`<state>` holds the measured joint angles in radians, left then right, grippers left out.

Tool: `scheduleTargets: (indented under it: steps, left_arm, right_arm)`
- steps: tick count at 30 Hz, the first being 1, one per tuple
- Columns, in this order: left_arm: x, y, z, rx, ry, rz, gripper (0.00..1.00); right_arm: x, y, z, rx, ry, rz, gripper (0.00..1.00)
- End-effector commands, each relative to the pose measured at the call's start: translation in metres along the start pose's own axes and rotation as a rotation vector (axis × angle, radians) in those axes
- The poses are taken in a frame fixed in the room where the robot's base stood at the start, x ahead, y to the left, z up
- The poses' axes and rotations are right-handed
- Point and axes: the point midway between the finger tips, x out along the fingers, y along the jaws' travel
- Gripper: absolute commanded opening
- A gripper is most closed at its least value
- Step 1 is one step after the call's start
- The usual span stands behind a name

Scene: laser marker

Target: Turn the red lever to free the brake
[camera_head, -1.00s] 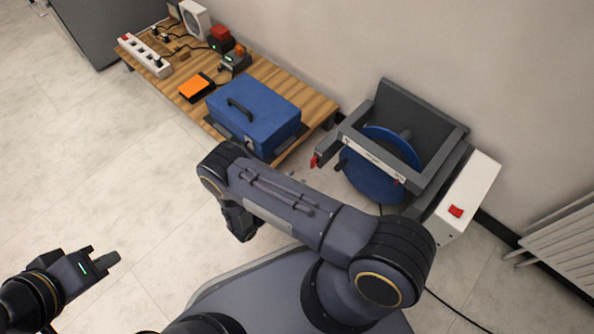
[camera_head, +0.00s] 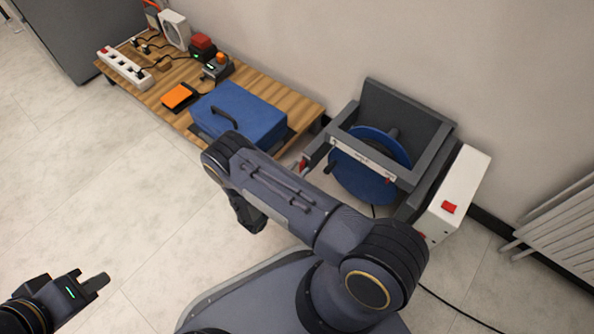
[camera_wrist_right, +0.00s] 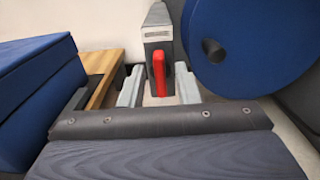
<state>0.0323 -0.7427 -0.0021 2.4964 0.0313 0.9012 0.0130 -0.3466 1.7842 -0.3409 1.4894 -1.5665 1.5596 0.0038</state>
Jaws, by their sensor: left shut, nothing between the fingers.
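The red lever (camera_wrist_right: 158,72) points downward from a grey bracket (camera_wrist_right: 157,25) beside the blue reel (camera_wrist_right: 235,45) in the right wrist view. My right gripper (camera_wrist_right: 159,90) is open, one grey finger on each side of the lever. I cannot tell whether either finger touches it. In the head view the lever (camera_head: 303,164) shows small at the left end of the reel's frame (camera_head: 362,152), just past my right arm, which hides the right gripper's fingers. My left gripper (camera_head: 93,284) is shut and empty over the floor at lower left, far from the reel.
A blue case (camera_head: 240,112) stands on a low wooden bench (camera_head: 290,98) left of the reel. A white box with a red switch (camera_head: 449,208) is fixed at the frame's right. A radiator (camera_head: 560,235) stands at far right. The floor at left is clear.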

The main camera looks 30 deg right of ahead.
Motion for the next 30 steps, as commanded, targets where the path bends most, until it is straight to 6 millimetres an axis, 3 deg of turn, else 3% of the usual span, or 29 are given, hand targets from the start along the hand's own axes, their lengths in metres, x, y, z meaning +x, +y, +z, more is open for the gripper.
scheduleTargets:
  steps: [1, 6, 20, 30]
  left_arm:
    - [0.0000, 0.0000, 0.0000, 0.000, 0.000, 0.000, 0.00]
    - [0.0000, 0.0000, 0.0000, 0.000, 0.000, 0.000, 0.00]
    - [0.0000, 0.0000, 0.0000, 0.000, 0.000, 0.000, 0.00]
    - [0.0000, 0.0000, 0.0000, 0.000, 0.000, 0.000, 0.00]
  right_arm:
    - [-0.0002, 0.0000, 0.0000, 0.000, 0.000, 0.000, 0.22]
    - [-0.0003, 0.0000, -0.0001, 0.000, 0.000, 0.000, 0.00]
    - [-0.0010, 0.0006, -0.0001, -0.063, 0.000, 0.001, 0.00]
    - [-0.0012, 0.0023, -0.0002, -0.316, -0.001, 0.002, 0.00]
